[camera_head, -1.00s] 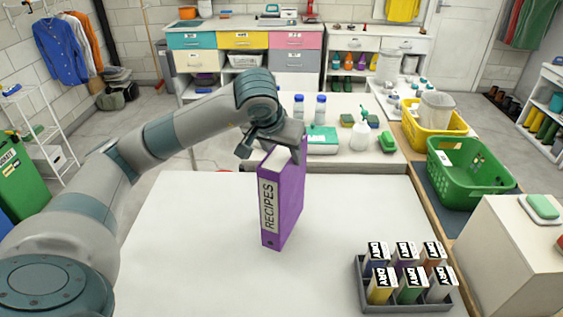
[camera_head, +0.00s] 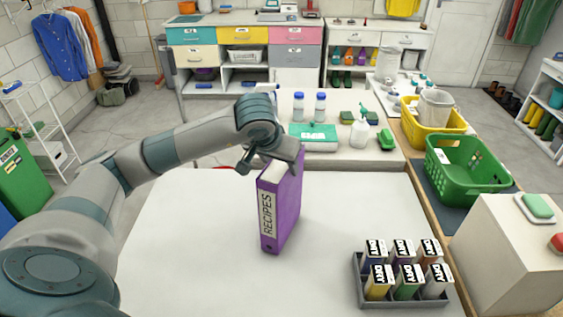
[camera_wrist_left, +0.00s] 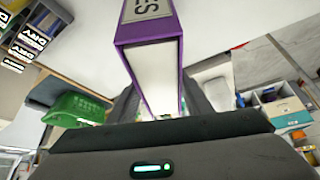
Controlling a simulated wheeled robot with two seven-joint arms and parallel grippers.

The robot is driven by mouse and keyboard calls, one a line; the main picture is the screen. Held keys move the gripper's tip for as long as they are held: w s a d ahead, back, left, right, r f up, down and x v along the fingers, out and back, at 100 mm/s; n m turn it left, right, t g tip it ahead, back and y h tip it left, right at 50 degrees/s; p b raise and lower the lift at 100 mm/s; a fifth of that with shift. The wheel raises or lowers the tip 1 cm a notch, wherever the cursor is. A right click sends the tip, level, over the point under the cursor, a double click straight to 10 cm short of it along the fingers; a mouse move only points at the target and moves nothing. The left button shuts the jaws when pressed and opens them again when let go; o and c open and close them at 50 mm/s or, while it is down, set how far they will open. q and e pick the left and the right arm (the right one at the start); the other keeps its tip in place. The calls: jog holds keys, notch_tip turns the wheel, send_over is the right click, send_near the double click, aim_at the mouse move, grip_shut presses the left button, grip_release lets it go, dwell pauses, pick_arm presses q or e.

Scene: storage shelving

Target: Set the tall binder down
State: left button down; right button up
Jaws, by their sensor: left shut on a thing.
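The tall binder (camera_head: 282,212) is purple with a white spine label reading "RECIPES". It stands upright at the middle of the white table (camera_head: 185,235). Whether its base touches the table or hovers just above it, I cannot tell. My left gripper (camera_head: 270,157) is shut on the upper part of the binder from behind. In the left wrist view the binder (camera_wrist_left: 150,55) runs between the two fingers, its white top side facing the camera. My right gripper is not in view.
A grey tray (camera_head: 408,303) with several boxes marked "DRY" sits at the table's front right. A green basket (camera_head: 465,173) and a yellow basket (camera_head: 428,123) stand to the right. A spray bottle (camera_head: 360,130) stands behind. The table's left part is clear.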

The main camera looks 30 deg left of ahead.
pick_arm(q)
jog(key=shift+f, duration=0.15)
jog(key=shift+f, duration=0.15)
jog(key=c, duration=0.9)
grip_release()
jog(key=shift+r, duration=0.25)
